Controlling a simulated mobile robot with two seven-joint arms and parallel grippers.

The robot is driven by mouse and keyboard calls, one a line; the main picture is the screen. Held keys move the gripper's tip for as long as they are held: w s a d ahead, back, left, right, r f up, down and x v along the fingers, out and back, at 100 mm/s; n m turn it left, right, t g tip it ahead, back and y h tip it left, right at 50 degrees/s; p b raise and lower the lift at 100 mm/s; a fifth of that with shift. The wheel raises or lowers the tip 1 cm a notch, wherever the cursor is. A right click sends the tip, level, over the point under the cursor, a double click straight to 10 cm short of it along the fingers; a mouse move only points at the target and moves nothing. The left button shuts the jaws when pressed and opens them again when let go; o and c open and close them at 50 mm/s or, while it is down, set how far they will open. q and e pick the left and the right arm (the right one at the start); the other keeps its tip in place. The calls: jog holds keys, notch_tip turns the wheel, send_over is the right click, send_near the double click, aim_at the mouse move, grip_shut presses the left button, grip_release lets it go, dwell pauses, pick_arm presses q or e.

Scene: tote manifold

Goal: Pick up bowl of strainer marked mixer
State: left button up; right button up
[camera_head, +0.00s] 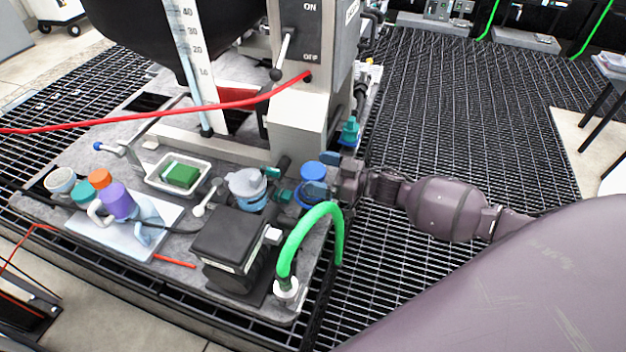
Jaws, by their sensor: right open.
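Two strainer-like fittings stand on the grey bench top. One has a grey-white head over a blue bowl (249,203). The other is a blue round part (312,171) to its right, with a teal fitting beside it. I cannot read a "mixer" mark on either, so I cannot tell which is the marked one. My right gripper (318,190) comes in from the right and is open at the right-hand blue part, its fingers close to it. Whether they touch it is not clear. My left gripper is not in view.
A green hose (312,228) arches just in front of the right gripper. A black box-shaped unit (232,240) stands front centre. A tray with a green block (181,174) and a white board (125,232) with coloured caps lie left. A red hose (200,108) crosses behind.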

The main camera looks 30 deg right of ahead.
jog(key=shift+x, duration=1.15)
jog(key=c, duration=1.1)
jog(key=shift+o, duration=0.2)
jog(key=shift+r, duration=0.1)
notch_tip(320, 180, up, 7)
jog(key=shift+r+p, duration=0.15)
jog(key=shift+p, duration=0.75)
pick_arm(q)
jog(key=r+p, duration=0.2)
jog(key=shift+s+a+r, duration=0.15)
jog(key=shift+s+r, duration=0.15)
pick_arm(e)
notch_tip(320, 180, up, 13)
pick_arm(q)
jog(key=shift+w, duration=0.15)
pick_arm(e)
jog(key=shift+f, duration=0.25)
